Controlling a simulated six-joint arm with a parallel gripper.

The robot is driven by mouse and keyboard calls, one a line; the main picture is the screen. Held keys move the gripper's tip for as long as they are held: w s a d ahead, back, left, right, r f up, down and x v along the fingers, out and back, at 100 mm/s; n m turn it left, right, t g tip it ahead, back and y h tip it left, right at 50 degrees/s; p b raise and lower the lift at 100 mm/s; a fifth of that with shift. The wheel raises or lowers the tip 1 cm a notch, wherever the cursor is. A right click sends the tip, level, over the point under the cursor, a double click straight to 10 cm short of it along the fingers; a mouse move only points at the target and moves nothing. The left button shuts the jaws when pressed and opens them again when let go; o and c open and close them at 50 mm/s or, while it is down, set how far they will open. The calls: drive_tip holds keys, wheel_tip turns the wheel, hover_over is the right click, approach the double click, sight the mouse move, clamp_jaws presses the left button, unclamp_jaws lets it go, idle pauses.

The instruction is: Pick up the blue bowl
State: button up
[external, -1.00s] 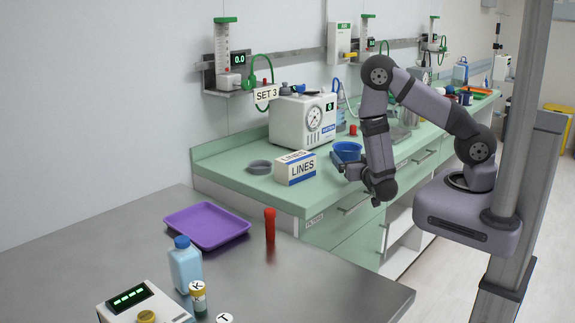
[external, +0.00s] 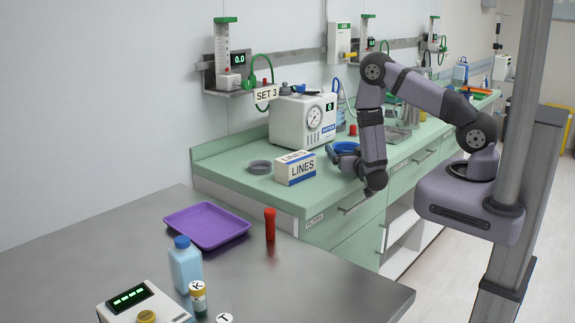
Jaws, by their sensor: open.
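The blue bowl (external: 347,147) sits on the green counter, right of the white LINES box. Its lower front is hidden behind my gripper. My gripper (external: 333,154) reaches in from the right, low over the counter, and is open. One finger shows at the bowl's left edge. Whether the gripper touches the bowl or only overlaps it in the picture, I cannot tell.
The LINES box (external: 295,168) stands close left of my gripper. A white machine with a gauge (external: 303,121) stands behind it. A grey round dish (external: 259,167) lies further left. The green counter (external: 240,183) is bare at its front left.

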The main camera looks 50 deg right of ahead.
drive_tip(key=shift+w, duration=0.15)
drive_tip(key=c, duration=1)
drive_tip(key=shift+r, duration=0.2)
drive_tip(key=shift+r+b, duration=0.3)
drive_tip(key=shift+r, duration=4.55)
